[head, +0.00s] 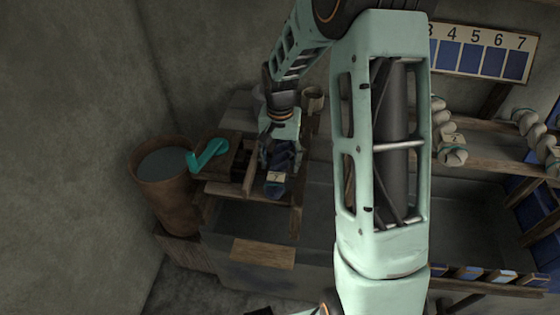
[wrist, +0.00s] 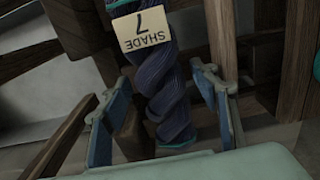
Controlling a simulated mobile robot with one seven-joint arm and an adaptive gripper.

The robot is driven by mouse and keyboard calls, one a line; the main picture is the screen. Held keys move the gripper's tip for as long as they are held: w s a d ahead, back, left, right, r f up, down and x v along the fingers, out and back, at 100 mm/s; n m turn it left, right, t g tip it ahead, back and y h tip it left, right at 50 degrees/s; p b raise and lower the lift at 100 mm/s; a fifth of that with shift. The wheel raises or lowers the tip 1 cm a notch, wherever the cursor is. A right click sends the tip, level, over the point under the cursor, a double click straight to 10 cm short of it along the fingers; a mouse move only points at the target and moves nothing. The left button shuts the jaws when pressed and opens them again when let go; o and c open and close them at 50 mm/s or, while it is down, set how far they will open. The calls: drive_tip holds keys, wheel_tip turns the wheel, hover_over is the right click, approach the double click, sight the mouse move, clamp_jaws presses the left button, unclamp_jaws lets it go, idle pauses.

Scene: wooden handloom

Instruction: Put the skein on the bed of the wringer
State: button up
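The dark blue twisted skein (head: 276,182) has a cream tag; in the wrist view the tag on the skein (wrist: 172,105) reads "SHADE 7". It rests at the right end of the wooden wringer (head: 226,190), which has a teal crank (head: 208,155). How fully the bed supports it is hidden. My gripper (head: 280,160) is over the skein from above. In the wrist view my gripper (wrist: 160,76) has its two blue-padded fingers spread, one on each side of the skein, with visible gaps between the pads and the yarn.
A brown tub (head: 164,185) of dark liquid stands left of the wringer. A stone trough (head: 240,220) lies in front and below. A wooden shelf (head: 480,155) with pale skeins and a numbered board (head: 480,52) are at the right. A small mug (head: 313,98) stands behind.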

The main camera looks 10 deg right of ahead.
sight(280, 160)
wheel_tip(280, 160, up, 12)
drive_tip(key=p, duration=0.1)
drive_tip(key=shift+r, duration=0.25)
idle(0.4)
idle(0.3)
